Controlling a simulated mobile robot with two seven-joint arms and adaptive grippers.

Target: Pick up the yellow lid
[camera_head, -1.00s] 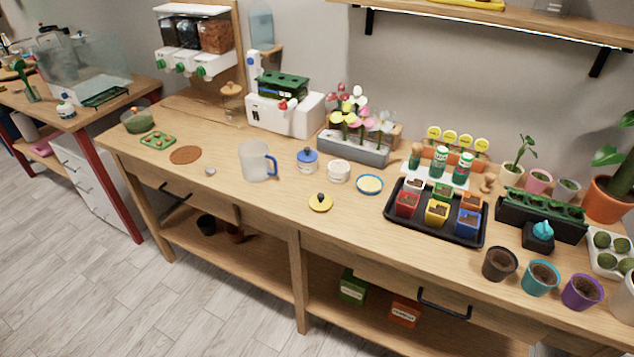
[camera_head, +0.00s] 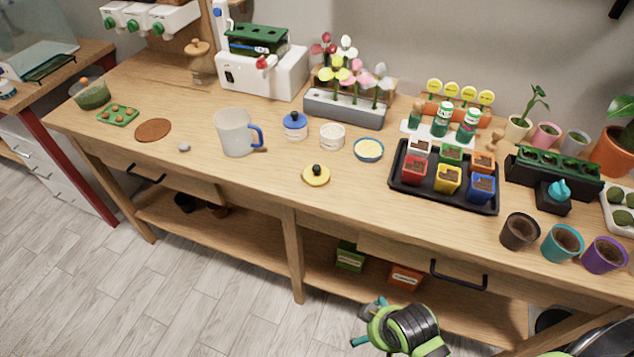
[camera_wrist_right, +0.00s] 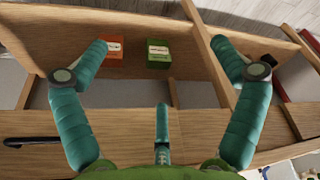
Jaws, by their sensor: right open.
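The yellow lid (camera_head: 316,176) is a small round disc with a dark knob. It lies flat on the wooden workbench (camera_head: 270,190), near its front edge, in the head view. My right gripper (camera_head: 367,322) is at the bottom of the head view, in front of the bench and lower than the lid, well apart from it. In the right wrist view its teal fingers (camera_wrist_right: 163,75) are spread with nothing between them. That view shows the shelf under the bench, not the lid. My left gripper is not in view.
A frosted jug (camera_head: 233,134), a blue-lidded jar (camera_head: 295,128) and a white pot (camera_head: 332,137) stand behind the lid. A black tray (camera_head: 400,187) of coloured pots is to its right. Bare wood surrounds the lid. An orange box (camera_wrist_right: 115,50) and green box (camera_wrist_right: 158,53) sit below.

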